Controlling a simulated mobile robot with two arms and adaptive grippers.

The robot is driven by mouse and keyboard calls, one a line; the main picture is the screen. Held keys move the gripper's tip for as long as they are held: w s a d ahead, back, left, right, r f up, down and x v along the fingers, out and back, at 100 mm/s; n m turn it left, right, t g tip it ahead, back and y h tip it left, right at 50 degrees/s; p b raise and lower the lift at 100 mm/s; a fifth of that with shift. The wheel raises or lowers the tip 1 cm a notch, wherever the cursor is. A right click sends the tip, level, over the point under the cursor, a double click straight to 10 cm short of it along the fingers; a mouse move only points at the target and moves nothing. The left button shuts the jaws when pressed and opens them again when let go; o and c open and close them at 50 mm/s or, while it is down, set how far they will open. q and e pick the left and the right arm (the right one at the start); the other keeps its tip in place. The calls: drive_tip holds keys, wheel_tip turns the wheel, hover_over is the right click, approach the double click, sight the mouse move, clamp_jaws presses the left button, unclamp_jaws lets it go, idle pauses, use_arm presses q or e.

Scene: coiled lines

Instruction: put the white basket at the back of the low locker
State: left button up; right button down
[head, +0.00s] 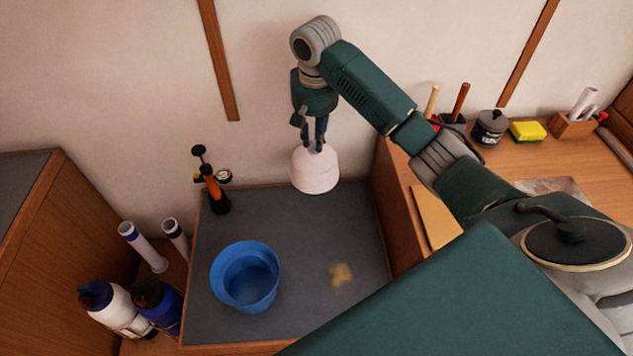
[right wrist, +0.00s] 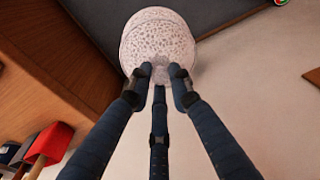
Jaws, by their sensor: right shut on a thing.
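The white basket (head: 315,172) has a speckled, openwork-looking surface and hangs below my right gripper (head: 316,146). The gripper's fingers are shut on its upper end. It also shows in the right wrist view (right wrist: 158,42), at the fingertips (right wrist: 160,80). The low locker (head: 310,235) has a dark grey top with a wooden edge. The basket appears over the back edge of that top, right of its middle; I cannot tell whether it touches. My left gripper is not in view.
A blue bucket (head: 245,275) stands front left on the locker, with an orange and black pump (head: 214,190) at back left. A yellowish patch (head: 340,274) lies right of the bucket. A higher wooden counter (head: 520,160) adjoins on the right. Bottles (head: 115,310) stand at left.

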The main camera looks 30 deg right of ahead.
sight(315, 152)
wheel_tip(315, 152, down, 7)
drive_tip(key=shift+s+f, duration=0.1)
drive_tip(key=shift+s, duration=0.05)
wheel_tip(315, 152, down, 4)
drive_tip(key=shift+f+p, duration=0.15)
drive_tip(key=shift+p, duration=0.2)
drive_tip(key=shift+f, duration=0.25)
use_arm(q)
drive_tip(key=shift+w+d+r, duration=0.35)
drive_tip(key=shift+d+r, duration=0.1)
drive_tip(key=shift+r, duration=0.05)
use_arm(e)
wheel_tip(315, 152, down, 4)
drive_tip(key=shift+f, duration=0.1)
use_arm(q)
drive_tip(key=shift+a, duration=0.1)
use_arm(e)
drive_tip(key=c, duration=1.6)
unclamp_jaws()
drive_tip(key=shift+f, duration=0.1)
